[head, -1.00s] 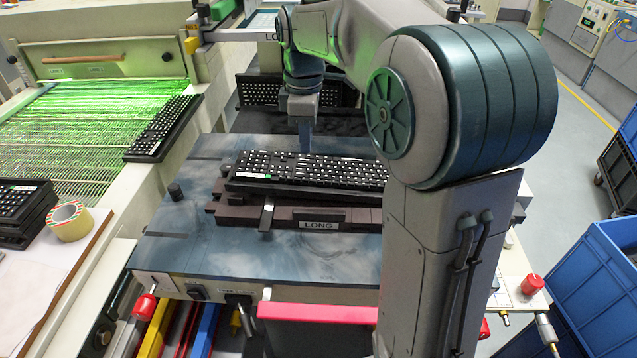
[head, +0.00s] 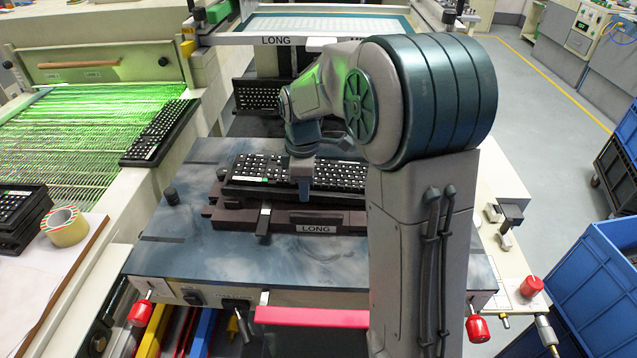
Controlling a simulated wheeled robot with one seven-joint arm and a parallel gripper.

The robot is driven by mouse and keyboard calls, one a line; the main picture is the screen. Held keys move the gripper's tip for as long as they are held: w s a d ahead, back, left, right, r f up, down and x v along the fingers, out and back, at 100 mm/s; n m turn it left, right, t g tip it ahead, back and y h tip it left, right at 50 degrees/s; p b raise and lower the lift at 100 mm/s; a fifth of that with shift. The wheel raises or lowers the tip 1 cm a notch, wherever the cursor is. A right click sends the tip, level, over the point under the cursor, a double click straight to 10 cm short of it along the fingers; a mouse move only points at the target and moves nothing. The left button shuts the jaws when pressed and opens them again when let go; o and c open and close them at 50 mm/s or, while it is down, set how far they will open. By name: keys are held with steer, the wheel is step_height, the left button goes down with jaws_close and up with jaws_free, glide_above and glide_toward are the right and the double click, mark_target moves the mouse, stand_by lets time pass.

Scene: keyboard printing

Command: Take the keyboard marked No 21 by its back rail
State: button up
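Other black keyboards are on the green-lit conveyor (head: 160,132), in a stack at the lower left (head: 18,205), and behind the table (head: 258,94). No mark reading No 21 is legible on any of them. My gripper (head: 303,190) points down over the middle of the fixture keyboard and hides part of its keys. Its fingers overlap the near edge in the picture; I cannot tell whether they touch it or are open.
A roll of tape (head: 64,226) sits near the stack at the left. A printing frame (head: 330,24) is at the back. Blue crates (head: 600,290) stand at the right.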

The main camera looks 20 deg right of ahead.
steer(key=shift+f, duration=0.35)
jaws_close()
steer(key=shift+r, duration=0.6)
steer(key=r, duration=0.1)
steer(key=d+r, duration=0.1)
steer(key=r, duration=0.1)
steer(key=shift+s+r, duration=0.1)
steer(key=shift+r, duration=0.2)
steer(key=s+d+r, duration=0.4)
steer(key=d+r, duration=0.2)
steer(key=d, duration=0.3)
steer(key=shift+s+d+r, duration=0.2)
steer(key=shift+s+d, duration=0.05)
steer(key=shift+d, duration=0.1)
